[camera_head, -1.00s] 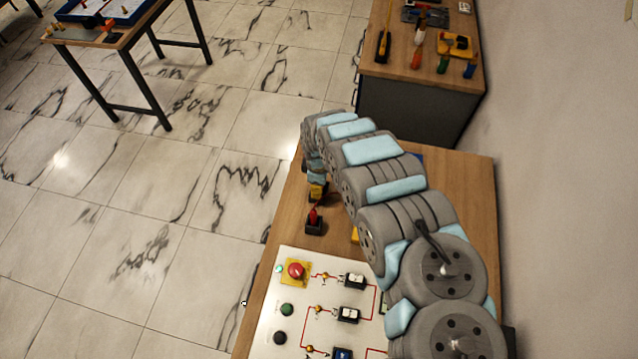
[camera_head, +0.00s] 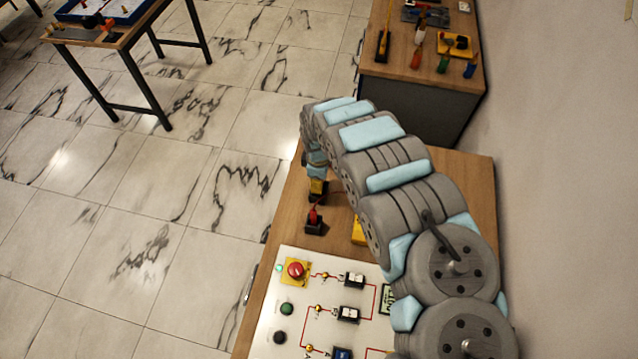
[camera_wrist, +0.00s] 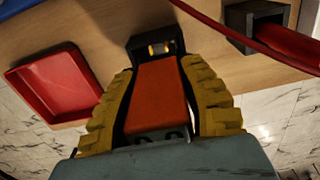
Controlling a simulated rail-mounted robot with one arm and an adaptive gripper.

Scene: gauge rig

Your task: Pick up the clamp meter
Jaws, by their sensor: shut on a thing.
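My gripper (camera_wrist: 160,100), with two yellow ribbed fingers, is shut on an orange-red block-shaped body (camera_wrist: 157,88) in the wrist view. I take this body to be the clamp meter. Its far end meets a black holder-like piece (camera_wrist: 155,47) with small yellow bits in it; whether they touch is unclear. In the head view, my gripper (camera_head: 317,187) is small, low over the far left part of the wooden bench (camera_head: 338,212). The held thing cannot be made out there.
A black holder with a red piece (camera_head: 314,220) stands close to my gripper; a red cable (camera_wrist: 240,40) crosses the wrist view. A red tray (camera_wrist: 55,88) lies left. A white circuit panel (camera_head: 268,305) and yellow block (camera_head: 358,231) are nearer. A wall (camera_head: 570,180) is right.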

